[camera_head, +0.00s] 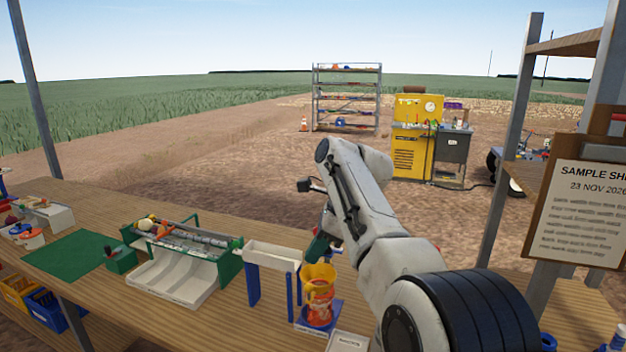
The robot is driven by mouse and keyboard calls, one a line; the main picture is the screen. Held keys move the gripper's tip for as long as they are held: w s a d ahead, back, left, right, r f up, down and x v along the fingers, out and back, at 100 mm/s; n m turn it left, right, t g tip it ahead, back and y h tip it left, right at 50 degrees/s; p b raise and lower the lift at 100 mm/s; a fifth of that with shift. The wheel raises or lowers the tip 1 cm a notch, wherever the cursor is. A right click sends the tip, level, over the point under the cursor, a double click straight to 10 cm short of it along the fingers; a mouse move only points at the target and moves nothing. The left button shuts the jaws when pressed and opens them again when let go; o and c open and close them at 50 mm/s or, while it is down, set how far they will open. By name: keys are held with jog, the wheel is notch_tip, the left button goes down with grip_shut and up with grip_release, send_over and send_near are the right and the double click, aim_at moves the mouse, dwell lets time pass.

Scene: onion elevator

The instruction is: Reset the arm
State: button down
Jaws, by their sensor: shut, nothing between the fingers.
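My arm rises from the lower right, bends at the elbow, and its far part hangs down behind the near link. My gripper (320,246) shows as a small dark shape at the lower end of the arm, just above and behind an orange jug (319,283). It is shut with nothing seen in it. Its fingertips are small and partly hidden, and I cannot tell how far above the bench (190,318) they are.
A white trough (271,255) on blue legs stands left of the jug. Further left are a green-ended sorting unit (182,283) and a green mat (68,254). A clipboard (578,210) hangs at right beside a metal post (510,140). Shelves and a yellow machine (411,148) stand far behind.

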jog(key=s+d+f+n+h, duration=0.15)
jog(key=d+f, duration=0.25)
jog(key=f, duration=0.4)
jog(key=s+d+f+n, duration=0.2)
jog(key=d+f, duration=0.3)
jog(key=f, duration=0.3)
jog(key=s+d+f+n+h, duration=0.1)
jog(key=s+d+f+n, duration=0.1)
jog(key=s+d+f, duration=0.35)
jog(key=s+d+f+n+h, duration=0.1)
jog(key=s+d+f+n, duration=0.2)
jog(key=s+f, duration=0.4)
jog(key=s+d+f+n+h+b, duration=0.1)
jog(key=s+d+f+n, duration=0.15)
jog(key=s, duration=0.55)
jog(key=s+d+f+n, duration=0.2)
jog(key=s+d, duration=0.1)
jog(key=s, duration=0.5)
jog(key=s+d+f+n+h+b, duration=0.1)
jog(key=s+d+f+n, duration=0.15)
jog(key=s, duration=0.55)
jog(key=s+d+r+n, duration=0.1)
jog(key=s+r+n, duration=0.1)
jog(key=s, duration=0.9)
jog(key=shift+d+r+n, duration=0.2)
jog(key=shift+r+n, duration=0.15)
jog(key=shift+r, duration=0.4)
